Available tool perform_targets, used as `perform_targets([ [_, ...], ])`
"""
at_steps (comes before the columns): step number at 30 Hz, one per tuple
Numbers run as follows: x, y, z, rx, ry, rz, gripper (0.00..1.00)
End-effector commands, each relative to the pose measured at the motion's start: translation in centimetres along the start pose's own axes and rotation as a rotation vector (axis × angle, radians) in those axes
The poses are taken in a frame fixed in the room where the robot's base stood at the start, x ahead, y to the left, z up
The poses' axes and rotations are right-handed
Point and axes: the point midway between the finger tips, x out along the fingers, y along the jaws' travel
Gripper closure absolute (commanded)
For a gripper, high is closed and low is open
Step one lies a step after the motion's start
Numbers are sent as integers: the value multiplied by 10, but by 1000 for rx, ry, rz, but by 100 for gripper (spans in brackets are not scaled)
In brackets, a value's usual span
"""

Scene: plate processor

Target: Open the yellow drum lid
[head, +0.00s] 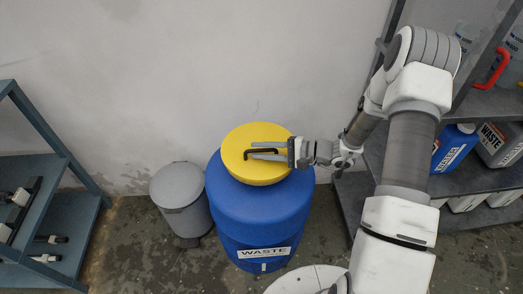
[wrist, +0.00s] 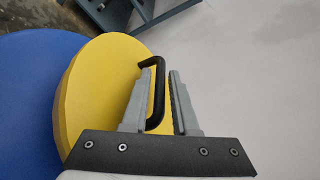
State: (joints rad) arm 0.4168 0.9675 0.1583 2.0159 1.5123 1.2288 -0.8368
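The yellow drum lid (head: 235,168) lies on top of the blue drum (head: 261,222), which carries a "WASTE" label. A black bar handle (head: 247,154) stands on the lid. My gripper (head: 252,151) is over the lid, reaching in from the right, with its fingers apart. In the wrist view, the lid (wrist: 95,90) fills the left middle. Whether a finger touches the handle is unclear.
A grey bin (head: 182,200) stands left of the drum. A blue-grey shelf (head: 60,210) is at the far left. A dark shelf (head: 465,185) with several containers stands at the right, behind my arm. A bare wall (head: 200,70) is behind.

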Motion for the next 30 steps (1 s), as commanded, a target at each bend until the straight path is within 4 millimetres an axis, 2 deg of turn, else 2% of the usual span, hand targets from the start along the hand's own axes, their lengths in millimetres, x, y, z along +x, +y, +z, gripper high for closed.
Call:
perform_targets([
  [5,0,0,0,0,0,0,73],
  [10,0,0,0,0,0,0,100],
  [30,0,0,0,-1,0,0,100],
])
